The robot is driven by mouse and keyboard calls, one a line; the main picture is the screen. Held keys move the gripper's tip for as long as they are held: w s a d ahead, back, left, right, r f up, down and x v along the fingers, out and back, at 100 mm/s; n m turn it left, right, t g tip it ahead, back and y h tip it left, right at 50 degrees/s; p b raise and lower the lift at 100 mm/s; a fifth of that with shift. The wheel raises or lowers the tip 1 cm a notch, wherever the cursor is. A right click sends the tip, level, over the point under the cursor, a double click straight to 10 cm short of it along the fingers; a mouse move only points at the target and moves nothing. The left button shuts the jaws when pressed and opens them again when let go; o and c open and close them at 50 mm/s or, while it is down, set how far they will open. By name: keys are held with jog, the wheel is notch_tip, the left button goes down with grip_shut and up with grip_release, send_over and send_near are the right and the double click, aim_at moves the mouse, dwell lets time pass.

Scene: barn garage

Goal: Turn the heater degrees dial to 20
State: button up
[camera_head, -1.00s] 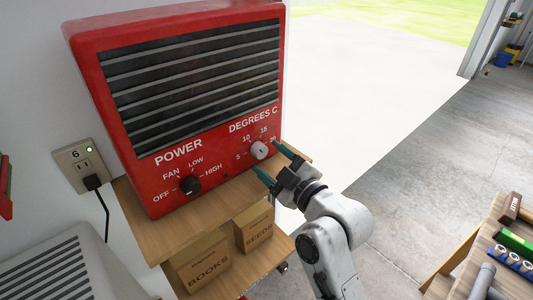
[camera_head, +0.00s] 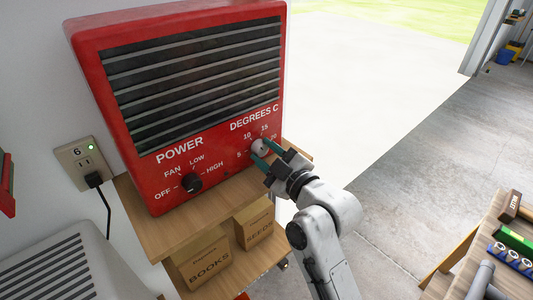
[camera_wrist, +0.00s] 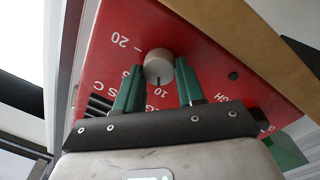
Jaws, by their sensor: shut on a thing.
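The red heater (camera_head: 195,85) stands on a wooden shelf. Its pale round degrees dial (camera_head: 259,146) sits at the lower right of the front, under "DEGREES C". My gripper (camera_head: 262,150) has its green fingers on either side of this dial and is shut on it. In the wrist view the dial (camera_wrist: 158,66) lies between the fingertips of my gripper (camera_wrist: 159,68). The dark mark on the dial points towards the "10". The "20" stands to the left there, upside down. The "15" is hidden behind a finger in the wrist view.
A black power dial (camera_head: 191,183) is to the left on the same heater front. The wooden shelf (camera_head: 160,232) juts out below, with boxes marked books (camera_head: 205,265) and seeds (camera_head: 257,228). An outlet (camera_head: 80,163) is on the wall. Open floor lies to the right.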

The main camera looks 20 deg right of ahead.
jog(key=shift+c, duration=1)
